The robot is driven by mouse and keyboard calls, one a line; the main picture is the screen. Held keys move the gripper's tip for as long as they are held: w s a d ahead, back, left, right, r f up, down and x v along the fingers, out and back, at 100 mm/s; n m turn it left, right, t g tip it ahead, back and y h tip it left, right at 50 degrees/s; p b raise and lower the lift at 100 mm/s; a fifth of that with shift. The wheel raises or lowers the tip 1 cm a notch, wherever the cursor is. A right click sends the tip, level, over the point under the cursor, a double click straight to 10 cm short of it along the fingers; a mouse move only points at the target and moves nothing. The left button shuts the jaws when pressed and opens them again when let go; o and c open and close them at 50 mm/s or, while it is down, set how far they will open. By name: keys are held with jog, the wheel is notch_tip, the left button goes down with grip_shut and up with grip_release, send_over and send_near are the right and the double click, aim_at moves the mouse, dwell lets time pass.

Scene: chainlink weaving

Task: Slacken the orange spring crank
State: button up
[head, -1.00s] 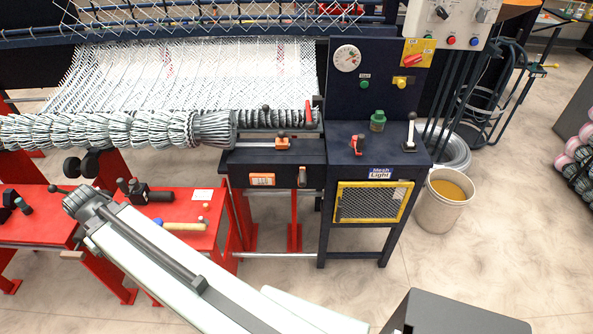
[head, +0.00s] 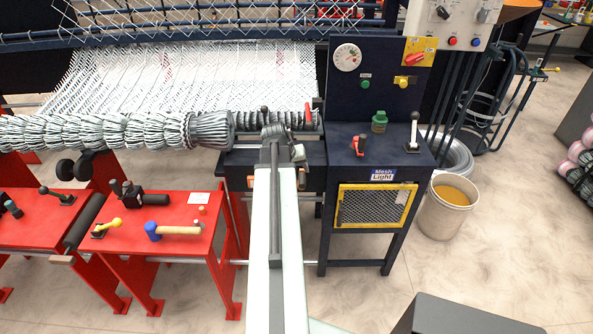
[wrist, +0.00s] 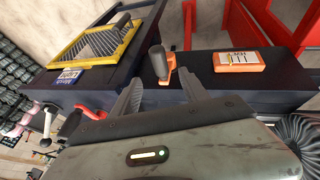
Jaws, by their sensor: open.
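The orange spring crank (wrist: 172,66), with a dark grey grip, sits on the navy machine front in the wrist view. In the head view a small orange part of it (head: 301,178) shows just right of my arm. My gripper (wrist: 161,80) is open and empty, its two grey fingers pointing toward the crank. In the wrist view the crank lies between and beyond the fingertips; I cannot tell whether they touch. In the head view my arm hides much of the front panel, and the fingers cannot be made out there.
An orange counter box (wrist: 238,61) is right of the crank in the wrist view. A yellow-framed mesh door (head: 372,204) and a red lever (head: 358,144) are nearby. A white-handled lever (head: 413,132) stands on the cabinet top. A red bench (head: 180,215) with a mallet is at left.

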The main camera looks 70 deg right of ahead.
aim_at(301, 178)
jog(key=b+x, duration=0.7)
jog(key=x, duration=0.1)
jog(key=shift+w+a, duration=0.1)
jog(key=shift+r, duration=0.1)
grip_shut()
